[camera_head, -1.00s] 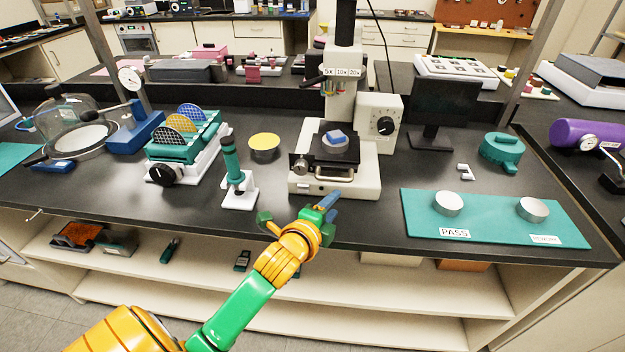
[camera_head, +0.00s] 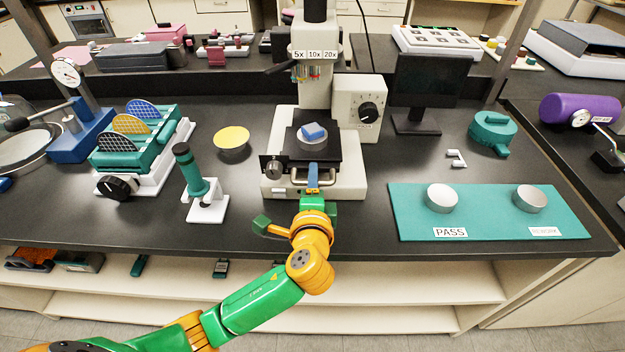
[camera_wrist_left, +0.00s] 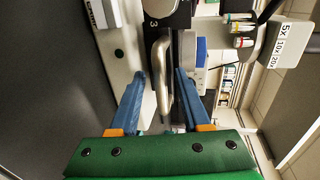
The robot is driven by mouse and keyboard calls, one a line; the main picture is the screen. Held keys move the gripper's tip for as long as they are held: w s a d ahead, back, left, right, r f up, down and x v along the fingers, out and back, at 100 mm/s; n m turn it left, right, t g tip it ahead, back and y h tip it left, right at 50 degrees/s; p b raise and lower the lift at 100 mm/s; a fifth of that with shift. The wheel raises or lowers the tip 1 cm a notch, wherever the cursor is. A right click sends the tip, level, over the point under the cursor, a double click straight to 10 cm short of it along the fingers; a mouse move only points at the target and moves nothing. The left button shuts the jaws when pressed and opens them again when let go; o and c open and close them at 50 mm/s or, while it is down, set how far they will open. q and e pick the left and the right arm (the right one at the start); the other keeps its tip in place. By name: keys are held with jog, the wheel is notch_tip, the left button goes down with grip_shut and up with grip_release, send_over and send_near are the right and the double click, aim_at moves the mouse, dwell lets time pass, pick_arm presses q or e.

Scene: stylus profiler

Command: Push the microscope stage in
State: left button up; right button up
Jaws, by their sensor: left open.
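The white microscope (camera_head: 335,188) stands on the bench. Its black stage (camera_head: 327,151) carries a light round piece with a blue block (camera_head: 313,131) on top. A metal bar handle (camera_head: 300,177) runs across the front of the stage. The handle also shows in the left wrist view (camera_wrist_left: 161,62). My left gripper (camera_head: 313,178) is at the microscope's front edge. In the left wrist view my left gripper (camera_wrist_left: 160,88) is open, with its blue fingers apart on either side of the handle. I cannot tell whether either finger touches it. My right gripper is not in view.
A teal mat (camera_head: 480,222) with two metal discs lies to the right. A small green-and-white microscope (camera_head: 197,176) and a yellow-topped round container (camera_head: 231,141) stand to the left. The objective turret (camera_head: 315,68) hangs above the stage. A dark monitor (camera_head: 425,82) stands behind right.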

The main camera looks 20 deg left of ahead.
pick_arm(q)
jog(key=shift+s+r, duration=0.15)
jog(key=shift+s, duration=0.1)
grip_shut()
dwell(1.0)
